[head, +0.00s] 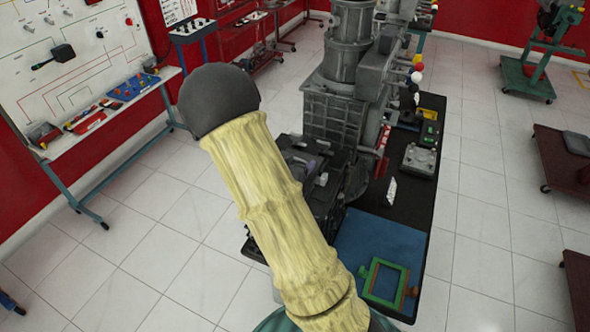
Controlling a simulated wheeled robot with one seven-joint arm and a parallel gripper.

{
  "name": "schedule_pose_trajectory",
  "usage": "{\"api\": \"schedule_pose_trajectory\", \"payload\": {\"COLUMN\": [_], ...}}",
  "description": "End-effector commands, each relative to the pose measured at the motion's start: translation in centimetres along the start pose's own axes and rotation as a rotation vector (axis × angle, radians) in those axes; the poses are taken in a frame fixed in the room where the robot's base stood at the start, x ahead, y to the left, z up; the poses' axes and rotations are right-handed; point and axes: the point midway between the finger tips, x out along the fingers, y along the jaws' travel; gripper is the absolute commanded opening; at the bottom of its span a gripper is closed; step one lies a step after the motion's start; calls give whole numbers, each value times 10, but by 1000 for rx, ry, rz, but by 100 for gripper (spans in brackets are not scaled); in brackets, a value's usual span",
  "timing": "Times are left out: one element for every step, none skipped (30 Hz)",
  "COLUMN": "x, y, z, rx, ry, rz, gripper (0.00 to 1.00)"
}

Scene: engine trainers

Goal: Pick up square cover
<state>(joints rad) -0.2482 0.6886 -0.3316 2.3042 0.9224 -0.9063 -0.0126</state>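My arm, in a pale yellow sleeve, crosses the middle of the head view and ends in a dark rounded part. My gripper does not show. I cannot tell for sure which thing is the square cover. A green square frame (370,290) lies on a blue mat (372,238) at the near end of the dark table (436,108), with a brown-red piece at its right side. A grey, roughly square block (419,160) sits farther back near the table's right edge.
A large grey engine (340,110) stands on the table, its lower left partly hidden by my arm. A small white piece (391,191) lies near the mat. A wall panel and bench (125,100) stand left. Dark red carts (565,165) stand right. Tiled floor between is clear.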

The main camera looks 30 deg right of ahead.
Motion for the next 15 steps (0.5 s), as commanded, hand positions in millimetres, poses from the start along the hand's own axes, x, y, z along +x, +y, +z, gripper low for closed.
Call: {"api": "schedule_pose_trajectory", "payload": {"x": [0, 0, 0, 0, 0, 0, 0, 0, 0, -1, -1, -2, -3, -3, -5], "y": [0, 0, 0, 0, 0, 0, 0, -1, -1, -1, -1, -1, -1, -1, -1], "z": [0, -1, -1, -1, -1, -1, -1, -1, -2, -3, -4, -6, -8, -10, -13], "rx": [-1, 1, 1, 1, 1, 1, 1, 1, 1, 2, 2, 3, 4, 3, 3], "ry": [0, 3, 3, 3, 3, 3, 3, 3, 3, 3, 3, 4, 4, 5, 5], "rz": [-1, -1, -1, -1, -1, -1, -1, -1, -1, -1, -1, -2, -2, -2, -3], "gripper": [37, 36, 36, 36, 36, 36, 36, 35, 35, 35, 35, 35, 35, 35, 35]}}
